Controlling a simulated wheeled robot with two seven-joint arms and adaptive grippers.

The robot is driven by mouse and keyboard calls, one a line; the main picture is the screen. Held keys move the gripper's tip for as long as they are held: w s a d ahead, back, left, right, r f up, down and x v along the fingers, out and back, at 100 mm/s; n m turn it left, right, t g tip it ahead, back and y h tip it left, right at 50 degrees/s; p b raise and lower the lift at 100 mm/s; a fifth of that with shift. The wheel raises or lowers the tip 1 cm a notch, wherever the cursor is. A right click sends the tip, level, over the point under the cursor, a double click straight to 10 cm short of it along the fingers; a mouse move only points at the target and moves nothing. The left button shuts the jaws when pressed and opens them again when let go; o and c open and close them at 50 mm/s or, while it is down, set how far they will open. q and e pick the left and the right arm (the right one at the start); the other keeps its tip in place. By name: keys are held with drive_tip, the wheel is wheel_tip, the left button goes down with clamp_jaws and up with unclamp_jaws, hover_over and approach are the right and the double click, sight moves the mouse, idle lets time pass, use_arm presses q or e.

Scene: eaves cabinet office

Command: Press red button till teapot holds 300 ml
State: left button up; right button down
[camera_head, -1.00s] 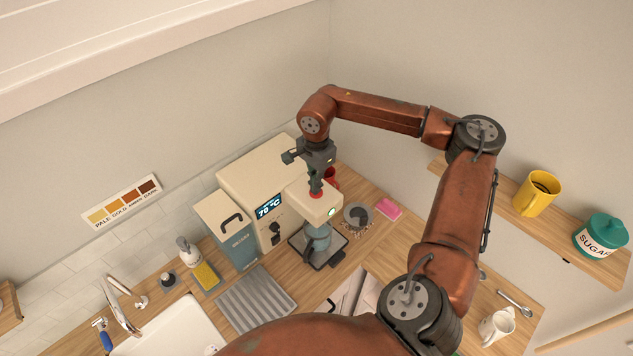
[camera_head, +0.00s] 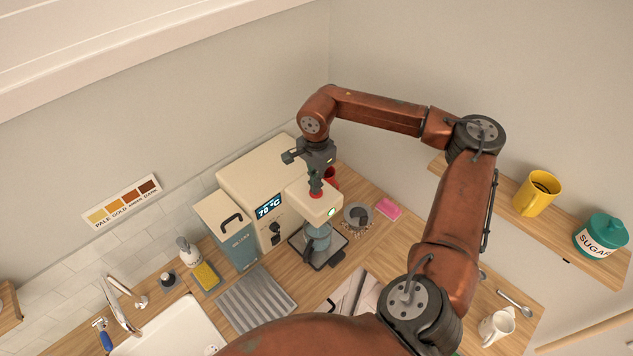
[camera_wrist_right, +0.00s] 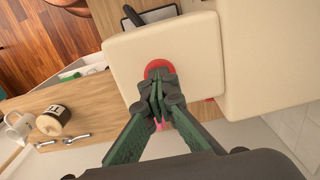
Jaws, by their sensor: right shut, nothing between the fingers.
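A cream water dispenser (camera_head: 245,178) with a display reading 70 °C stands on the counter. The red button (camera_head: 316,194) is on top of its projecting head, and a green light glows on the head's front. My right gripper (camera_head: 315,188) is shut and empty, pointing down with its fingertips at the button. In the right wrist view the closed fingertips (camera_wrist_right: 158,90) cover part of the red button (camera_wrist_right: 157,68). The grey-blue teapot (camera_head: 317,240) stands under the head on a dark tray; its water level cannot be seen. My left gripper is not in view.
A blue-and-cream canister (camera_head: 232,235) stands left of the dispenser. A grey bowl (camera_head: 357,214) and pink sponge (camera_head: 388,209) lie to the right. A red object (camera_head: 331,177) is behind the head. A shelf holds a yellow mug (camera_head: 537,194) and sugar jar (camera_head: 602,233).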

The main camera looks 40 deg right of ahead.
drive_tip(key=shift+s+f, duration=0.3)
drive_tip(key=shift+f, duration=0.25)
drive_tip(key=r+p, duration=0.2)
drive_tip(key=r, duration=0.1)
drive_tip(key=r+p, duration=0.1)
drive_tip(key=r, duration=0.1)
drive_tip(key=shift+w+r, duration=0.2)
drive_tip(key=shift+w, duration=0.15)
wheel_tip(320, 180, up, 10)
drive_tip(key=b, duration=0.2)
drive_tip(key=shift+f+b, duration=0.15)
drive_tip(key=shift+b, duration=0.25)
